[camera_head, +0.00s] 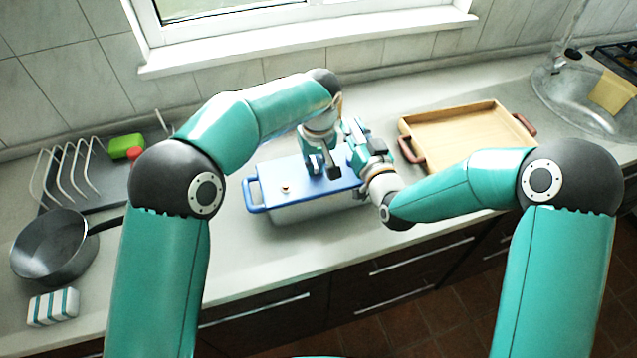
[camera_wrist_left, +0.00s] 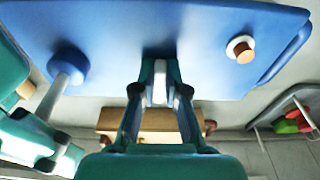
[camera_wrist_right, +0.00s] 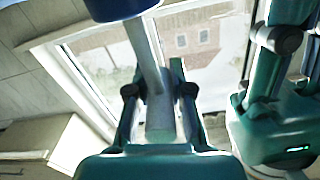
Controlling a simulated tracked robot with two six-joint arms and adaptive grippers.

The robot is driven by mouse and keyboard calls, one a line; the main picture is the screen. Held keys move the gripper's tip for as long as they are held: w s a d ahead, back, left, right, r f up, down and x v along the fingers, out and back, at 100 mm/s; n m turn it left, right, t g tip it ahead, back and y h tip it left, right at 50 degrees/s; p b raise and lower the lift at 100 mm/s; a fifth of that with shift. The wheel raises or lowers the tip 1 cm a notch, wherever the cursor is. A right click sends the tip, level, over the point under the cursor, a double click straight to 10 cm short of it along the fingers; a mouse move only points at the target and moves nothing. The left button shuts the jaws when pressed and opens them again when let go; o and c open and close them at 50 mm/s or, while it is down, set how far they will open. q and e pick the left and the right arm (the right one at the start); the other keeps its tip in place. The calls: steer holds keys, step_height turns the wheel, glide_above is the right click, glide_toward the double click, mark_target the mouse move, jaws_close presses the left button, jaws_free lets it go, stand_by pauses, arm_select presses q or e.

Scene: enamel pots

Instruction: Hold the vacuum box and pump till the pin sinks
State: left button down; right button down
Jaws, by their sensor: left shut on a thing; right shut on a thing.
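The vacuum box (camera_head: 300,213) has a grey body and a blue lid (camera_head: 264,172) with a side handle. It stands on the counter. The pin (camera_wrist_left: 245,56) is orange-brown in a white collar and appears to stand out from the lid; in the head view the pin (camera_head: 285,189) is small. My left gripper (camera_head: 331,167) is shut on a pale grip (camera_wrist_left: 160,88) at the lid. The pump (camera_wrist_left: 68,75) has a pale rod and a blue round part against the lid. My right gripper (camera_wrist_right: 158,85) is shut on the pump's pale handle; the arms partly hide it in the head view.
A wooden tray (camera_head: 408,124) with reddish handles stands right of the box, near my right arm. A sink (camera_head: 566,110) is at far right. A dark pan (camera_head: 48,262), a rack (camera_head: 92,190) and a striped sponge (camera_head: 53,307) are at left.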

steer(key=shift+w+d, duration=0.1)
steer(key=shift+d, duration=0.1)
steer(key=shift+f, duration=2.35)
steer(key=shift+c, duration=0.8)
jaws_free()
steer(key=shift+a, duration=0.2)
steer(key=shift+s, duration=0.2)
steer(key=shift+v, duration=3.45)
steer(key=shift+r, duration=0.1)
